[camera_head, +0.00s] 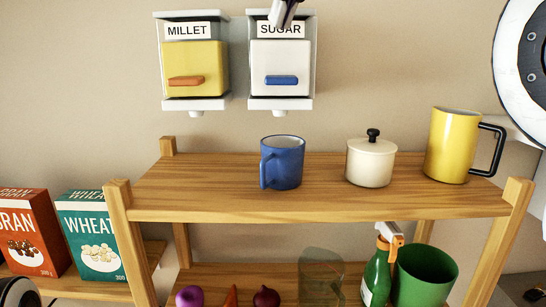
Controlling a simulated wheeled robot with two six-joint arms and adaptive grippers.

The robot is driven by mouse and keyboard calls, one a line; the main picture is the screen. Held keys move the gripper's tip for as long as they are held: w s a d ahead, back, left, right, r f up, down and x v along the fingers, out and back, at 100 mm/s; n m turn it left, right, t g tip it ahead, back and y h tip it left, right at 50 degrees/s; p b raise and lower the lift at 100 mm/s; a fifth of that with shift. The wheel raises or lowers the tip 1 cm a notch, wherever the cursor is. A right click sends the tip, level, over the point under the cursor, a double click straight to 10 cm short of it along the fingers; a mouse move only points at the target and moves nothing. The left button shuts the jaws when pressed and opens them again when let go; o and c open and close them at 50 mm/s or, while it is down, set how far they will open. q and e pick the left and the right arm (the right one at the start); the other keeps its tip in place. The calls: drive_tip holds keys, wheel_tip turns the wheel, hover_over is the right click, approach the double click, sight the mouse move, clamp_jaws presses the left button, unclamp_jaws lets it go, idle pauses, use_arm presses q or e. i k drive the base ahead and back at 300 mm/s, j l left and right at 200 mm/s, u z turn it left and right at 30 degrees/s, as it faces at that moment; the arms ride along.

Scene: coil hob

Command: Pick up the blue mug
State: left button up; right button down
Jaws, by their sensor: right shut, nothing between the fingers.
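The blue mug (282,163) stands upright on the top board of the wooden shelf (215,200), left of the white lidded pot. Its handle is at its left front side. My right gripper (281,20) shows only as a small dark tip at the top edge, in front of the SUGAR label. It is shut and empty, well above the mug in the picture and apart from it. The rest of it is cut off by the frame. My left gripper is not in view.
A white lidded pot (370,163) and a yellow mug (452,146) stand right of the blue mug. MILLET (195,70) and SUGAR (281,62) dispensers hang above. A green bottle (377,278) and green cup (425,277) stand below. The board left of the mug is clear.

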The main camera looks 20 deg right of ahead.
sight(282, 163)
drive_tip(key=k, duration=1)
